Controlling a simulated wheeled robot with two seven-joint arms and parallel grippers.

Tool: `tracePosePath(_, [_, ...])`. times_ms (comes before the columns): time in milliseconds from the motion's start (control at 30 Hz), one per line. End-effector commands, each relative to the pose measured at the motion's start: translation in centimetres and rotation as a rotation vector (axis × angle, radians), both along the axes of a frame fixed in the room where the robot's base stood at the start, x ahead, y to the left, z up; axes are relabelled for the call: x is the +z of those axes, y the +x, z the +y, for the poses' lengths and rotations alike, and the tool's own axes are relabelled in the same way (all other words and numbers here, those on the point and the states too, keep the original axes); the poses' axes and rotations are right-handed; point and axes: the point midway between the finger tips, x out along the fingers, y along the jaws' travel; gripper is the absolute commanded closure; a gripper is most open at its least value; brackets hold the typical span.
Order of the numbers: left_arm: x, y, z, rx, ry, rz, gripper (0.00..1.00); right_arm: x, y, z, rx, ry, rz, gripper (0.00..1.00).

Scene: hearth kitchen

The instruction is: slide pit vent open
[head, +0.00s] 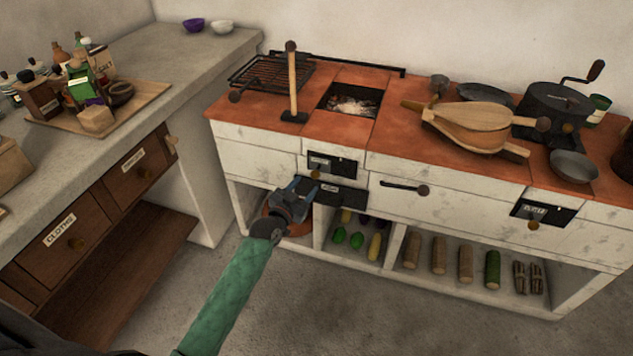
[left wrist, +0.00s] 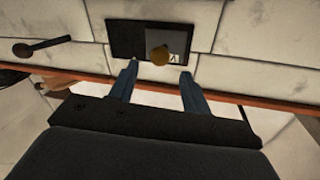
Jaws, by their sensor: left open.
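The pit vent is a black plate (head: 342,164) with a grey labelled slide and a small brass knob (head: 315,174), set in the white block front below the fire pit (head: 350,101). In the left wrist view the plate (left wrist: 125,38) is upside down, with the knob (left wrist: 158,56) on the grey slide. My left gripper (head: 302,184) is open just in front of and below the vent. In the left wrist view its fingertips (left wrist: 159,72) stand on either side of the knob, apart from it. My right gripper is not in view.
Below the vent is a second black panel (head: 335,191), partly hidden by my gripper. A bar handle (head: 405,188) is right of it. A similar vent plate (head: 543,212) is farther right. Shelves with vegetables and logs (head: 438,254) lie below. The floor (head: 330,310) in front is clear.

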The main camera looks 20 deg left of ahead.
Motion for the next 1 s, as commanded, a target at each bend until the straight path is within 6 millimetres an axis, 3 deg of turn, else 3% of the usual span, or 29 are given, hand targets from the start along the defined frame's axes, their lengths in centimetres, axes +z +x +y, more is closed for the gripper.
tracePosePath(500, [0.0,6.1,-1.5,-0.001,-0.003,0.002,0.52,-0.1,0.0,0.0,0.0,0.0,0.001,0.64])
tracePosePath(933, [-0.1,6.9,-1.7,-0.001,0.0,0.003,0.52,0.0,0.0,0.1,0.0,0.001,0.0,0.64])
tracePosePath(1000, [-0.1,6.9,-1.7,-0.001,0.0,0.003,0.62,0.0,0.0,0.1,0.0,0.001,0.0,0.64])
